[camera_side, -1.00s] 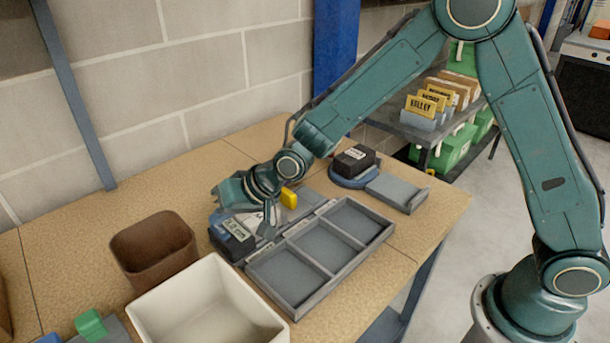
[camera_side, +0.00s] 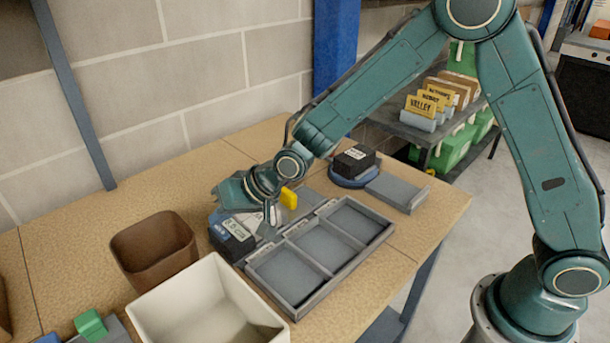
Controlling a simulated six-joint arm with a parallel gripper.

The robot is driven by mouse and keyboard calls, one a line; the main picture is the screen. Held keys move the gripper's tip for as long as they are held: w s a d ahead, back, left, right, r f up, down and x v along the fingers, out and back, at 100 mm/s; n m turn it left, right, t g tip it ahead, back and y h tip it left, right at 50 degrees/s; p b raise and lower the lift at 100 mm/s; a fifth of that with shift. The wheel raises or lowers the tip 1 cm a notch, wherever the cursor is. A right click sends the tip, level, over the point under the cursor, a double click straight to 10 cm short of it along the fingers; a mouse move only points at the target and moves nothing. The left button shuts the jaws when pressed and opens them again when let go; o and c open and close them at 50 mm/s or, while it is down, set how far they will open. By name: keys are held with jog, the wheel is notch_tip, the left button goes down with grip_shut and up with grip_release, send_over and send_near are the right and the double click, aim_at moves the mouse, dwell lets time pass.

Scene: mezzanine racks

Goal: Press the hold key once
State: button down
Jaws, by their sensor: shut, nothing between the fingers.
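My gripper (camera_side: 269,217) points down at the back of the table, shut and empty, just behind the tray. Below and left of it is a dark blue-black unit (camera_side: 232,237) with a small lit display; the digits are too small to read surely. The gripper partly hides the pale grey surface beside this unit. I cannot make out a key marked hold, nor whether the fingertips touch anything. A small yellow block (camera_side: 289,198) shows just right of the gripper. A second black unit with a pale label (camera_side: 355,160) sits on a round blue base farther right.
A grey three-compartment tray (camera_side: 291,304) lies empty in front of the gripper. A brown bin (camera_side: 152,252) and a cream bin (camera_side: 276,329) stand to the left. A flat grey plate (camera_side: 398,191) lies at right. A rack with yellow cards (camera_side: 424,106) stands behind.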

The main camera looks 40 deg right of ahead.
aim_at(226, 231)
jog(key=shift+f, duration=0.9)
dwell(1.4)
jog(key=shift+r, duration=0.9)
jog(key=shift+r, duration=2.5)
